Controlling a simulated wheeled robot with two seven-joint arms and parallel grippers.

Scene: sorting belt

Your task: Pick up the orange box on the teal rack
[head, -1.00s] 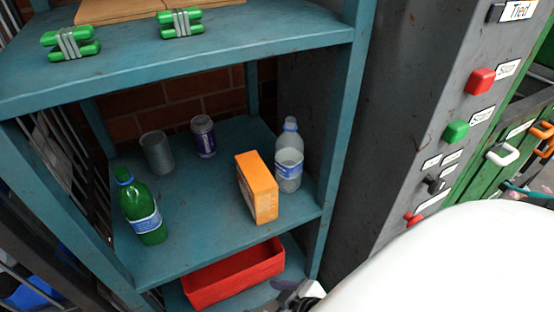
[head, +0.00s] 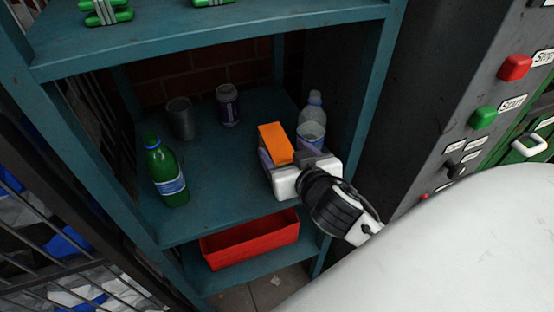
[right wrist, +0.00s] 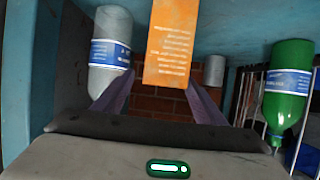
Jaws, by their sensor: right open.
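The orange box (head: 276,141) stands on the middle shelf of the teal rack (head: 205,228), near its right side. My right gripper (head: 289,160) is open in front of the box and hides its lower part in the head view. In the right wrist view the picture is upside down. There the orange box (right wrist: 172,45) shows printed text and lies between the two purple-grey fingers (right wrist: 160,88), which reach along its sides. I cannot tell whether either finger touches it. My left gripper is not in view.
A clear bottle (head: 312,120) stands close to the right of the box. A green bottle (head: 166,175), a grey can (head: 181,120) and a purple-white can (head: 228,105) stand farther left and back. A red bin (head: 250,242) is below. A grey control column (head: 440,110) stands right.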

